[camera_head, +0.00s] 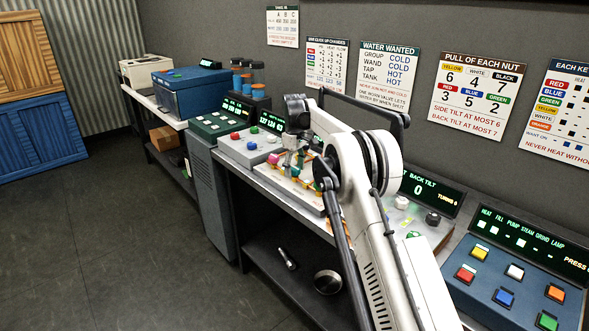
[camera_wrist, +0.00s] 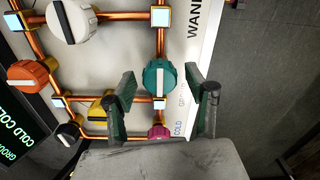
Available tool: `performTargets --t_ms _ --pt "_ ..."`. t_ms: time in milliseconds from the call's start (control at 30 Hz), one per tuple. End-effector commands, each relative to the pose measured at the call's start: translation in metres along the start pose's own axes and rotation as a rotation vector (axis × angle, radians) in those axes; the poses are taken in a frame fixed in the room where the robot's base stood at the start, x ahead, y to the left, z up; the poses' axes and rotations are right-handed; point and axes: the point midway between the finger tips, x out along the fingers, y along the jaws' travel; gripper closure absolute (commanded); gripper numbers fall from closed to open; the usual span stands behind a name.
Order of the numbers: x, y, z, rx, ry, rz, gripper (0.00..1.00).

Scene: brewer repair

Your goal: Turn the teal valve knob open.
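The teal valve knob (camera_wrist: 159,77) is round with a white pointer line running up and down the picture. It sits on a copper pipe on a pale panel (camera_wrist: 115,60) in the wrist view. My gripper (camera_wrist: 160,88) is open, with one finger on the left of the teal knob and the other on the right. Gaps show between the knob and both fingers; I cannot tell how far the fingertips are from the panel.
Around it are a white knob (camera_wrist: 71,18), an orange knob (camera_wrist: 32,79), a yellow knob (camera_wrist: 103,108), a black knob (camera_wrist: 68,133) and a magenta knob (camera_wrist: 158,132). The yellow and magenta knobs are close to my fingers. A button console (camera_head: 245,150) stands left of the panel.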

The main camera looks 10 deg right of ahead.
Motion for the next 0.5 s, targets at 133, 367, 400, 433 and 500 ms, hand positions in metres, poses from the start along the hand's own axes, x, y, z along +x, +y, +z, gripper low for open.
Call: performTargets --t_ms 133,367,400,433,500 --pt "-0.001 0.000 0.000 0.000 0.000 0.000 0.50" --pt "-0.028 0.000 0.000 0.000 0.000 0.000 0.50" --pt "-0.035 0.000 0.000 0.000 0.000 0.000 0.50" --pt "-0.042 0.000 0.000 0.000 0.000 0.000 0.50" --pt "-0.056 0.000 0.000 0.000 0.000 0.000 0.50"
